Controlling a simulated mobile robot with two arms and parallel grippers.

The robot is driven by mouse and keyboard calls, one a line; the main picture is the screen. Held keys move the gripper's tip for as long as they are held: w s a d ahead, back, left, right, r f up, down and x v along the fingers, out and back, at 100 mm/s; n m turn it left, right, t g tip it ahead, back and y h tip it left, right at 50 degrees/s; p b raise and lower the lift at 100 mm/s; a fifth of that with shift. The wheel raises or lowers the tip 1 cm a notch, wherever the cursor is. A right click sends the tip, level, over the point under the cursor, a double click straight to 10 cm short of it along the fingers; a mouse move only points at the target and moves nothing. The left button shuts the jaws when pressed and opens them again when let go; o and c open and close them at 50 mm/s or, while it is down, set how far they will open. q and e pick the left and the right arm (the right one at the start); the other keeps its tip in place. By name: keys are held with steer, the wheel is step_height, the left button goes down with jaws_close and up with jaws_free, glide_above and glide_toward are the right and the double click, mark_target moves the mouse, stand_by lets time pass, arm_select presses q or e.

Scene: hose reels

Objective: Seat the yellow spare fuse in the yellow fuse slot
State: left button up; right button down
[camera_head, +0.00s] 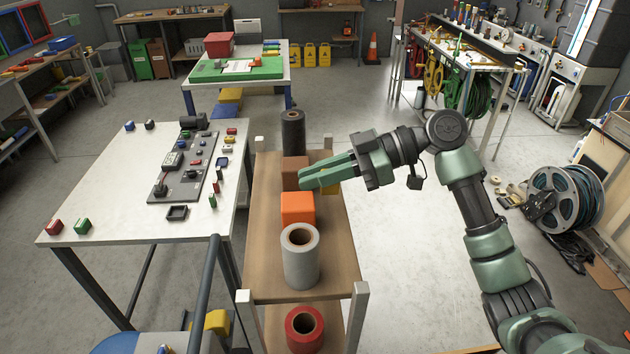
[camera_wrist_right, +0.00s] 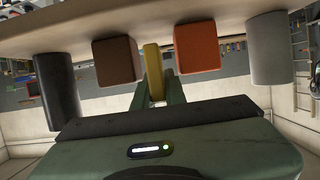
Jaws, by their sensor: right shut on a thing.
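My right gripper (camera_head: 310,180) reaches in from the right over the wooden shelf unit, its green fingers shut on a yellow block (camera_wrist_right: 152,72). The block stands between the brown block and the orange block in the right wrist view; only a little of it shows beside the fingers in the head view (camera_head: 333,187). I cannot tell whether it is the spare fuse. A grey panel (camera_head: 185,165) with dark fittings lies on the white table at left. Small coloured pieces lie along its right side, one yellowish (camera_head: 228,139). The yellow slot is too small to pick out. My left gripper is not in view.
On the shelf unit (camera_head: 335,255) stand a black roll (camera_head: 293,132), a brown block (camera_head: 294,172), an orange block (camera_head: 297,208) and a grey roll (camera_head: 300,257), in a row close to my gripper. The white table's (camera_head: 110,190) left half is mostly clear.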

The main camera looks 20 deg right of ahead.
steer(key=shift+f, duration=1.3)
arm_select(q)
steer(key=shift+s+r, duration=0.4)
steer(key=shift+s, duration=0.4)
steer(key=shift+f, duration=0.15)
arm_select(e)
steer(key=c, duration=1.8)
jaws_free()
steer(key=shift+o, duration=0.3)
